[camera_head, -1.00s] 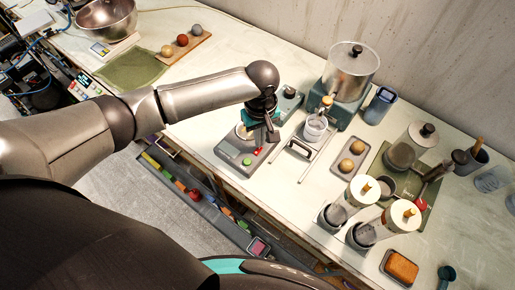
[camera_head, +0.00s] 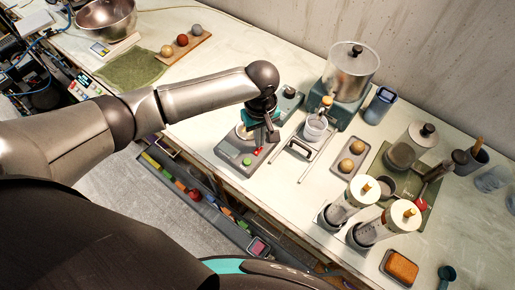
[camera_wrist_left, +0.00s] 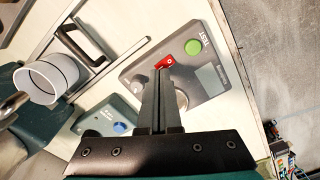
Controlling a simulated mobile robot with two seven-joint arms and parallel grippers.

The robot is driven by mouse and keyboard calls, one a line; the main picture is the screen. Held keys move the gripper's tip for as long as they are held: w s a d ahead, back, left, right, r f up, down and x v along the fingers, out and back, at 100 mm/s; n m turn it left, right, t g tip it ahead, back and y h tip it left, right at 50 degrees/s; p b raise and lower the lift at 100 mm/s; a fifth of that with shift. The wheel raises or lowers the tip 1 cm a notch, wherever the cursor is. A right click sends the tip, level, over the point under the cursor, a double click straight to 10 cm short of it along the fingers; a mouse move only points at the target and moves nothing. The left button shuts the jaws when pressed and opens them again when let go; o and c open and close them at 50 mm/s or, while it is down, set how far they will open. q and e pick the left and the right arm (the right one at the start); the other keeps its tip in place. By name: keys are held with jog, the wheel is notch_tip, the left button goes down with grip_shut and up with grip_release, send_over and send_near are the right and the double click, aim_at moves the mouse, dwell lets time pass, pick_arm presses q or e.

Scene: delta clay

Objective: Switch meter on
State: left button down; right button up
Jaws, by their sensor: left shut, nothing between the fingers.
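The meter (camera_head: 228,151) is a grey, flat box near the front edge of the bench. My left gripper (camera_head: 263,143) is shut and empty above the meter. In the left wrist view its fingertips (camera_wrist_left: 160,76) are right at the red switch; I cannot tell whether they touch it. My right gripper is not in view.
A teal-grey box with a blue knob (camera_wrist_left: 120,127) stands behind the meter. A tray with two balls (camera_head: 350,157) is further right. Bare bench lies left of the meter.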

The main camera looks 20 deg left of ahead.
pick_arm(q)
jog(key=shift+f+b, duration=0.4)
jog(key=shift+f, duration=0.65)
jog(key=shift+s+r, duration=0.1)
dwell(0.3)
notch_tip(320, 180, up, 5)
jog(key=p, duration=0.6)
notch_tip(320, 180, up, 2)
jog(key=p, duration=0.2)
jog(key=shift+p, duration=0.4)
